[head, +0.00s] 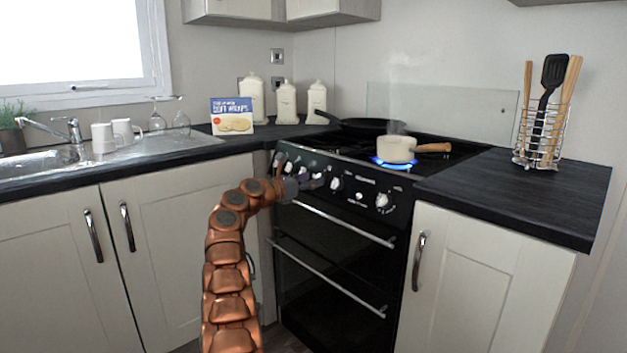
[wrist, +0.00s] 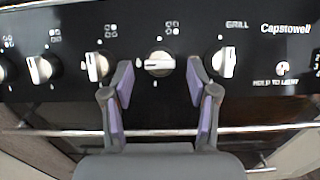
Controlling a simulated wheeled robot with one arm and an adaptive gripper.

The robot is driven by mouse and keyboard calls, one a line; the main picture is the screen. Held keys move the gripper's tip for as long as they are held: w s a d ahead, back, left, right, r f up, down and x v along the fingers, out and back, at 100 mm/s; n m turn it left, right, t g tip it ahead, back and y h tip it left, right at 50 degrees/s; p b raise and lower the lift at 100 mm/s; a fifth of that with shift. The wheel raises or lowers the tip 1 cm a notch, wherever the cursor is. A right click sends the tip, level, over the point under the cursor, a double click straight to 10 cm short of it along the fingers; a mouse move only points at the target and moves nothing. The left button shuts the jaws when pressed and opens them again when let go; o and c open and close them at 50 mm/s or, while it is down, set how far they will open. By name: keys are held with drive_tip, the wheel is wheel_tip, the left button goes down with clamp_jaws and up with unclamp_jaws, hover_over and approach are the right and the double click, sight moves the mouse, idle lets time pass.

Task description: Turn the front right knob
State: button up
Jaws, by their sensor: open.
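My gripper (wrist: 160,80) is open at the stove's control panel (wrist: 70,25). Its two purple-padded fingers stand on either side of a silver knob (wrist: 158,63), with a gap on both sides. This knob lies sideways, while the other knobs are upright or slightly tilted. A small burner symbol is printed above it, too small to read. In the head view my gripper (head: 303,184) is at the front of the black stove (head: 340,260) and hides some of the knobs. A blue flame (head: 390,163) burns under a cream saucepan (head: 396,149) on the hob.
The grill knob (wrist: 226,62) is close to the right finger, and another knob (wrist: 97,66) is close to the left finger. An oven handle bar (wrist: 60,132) runs below the panel. A frying pan (head: 370,125) sits at the back of the hob.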

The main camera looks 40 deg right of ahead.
drive_tip(key=shift+d, duration=0.85)
drive_tip(key=shift+c, duration=0.2)
clamp_jaws()
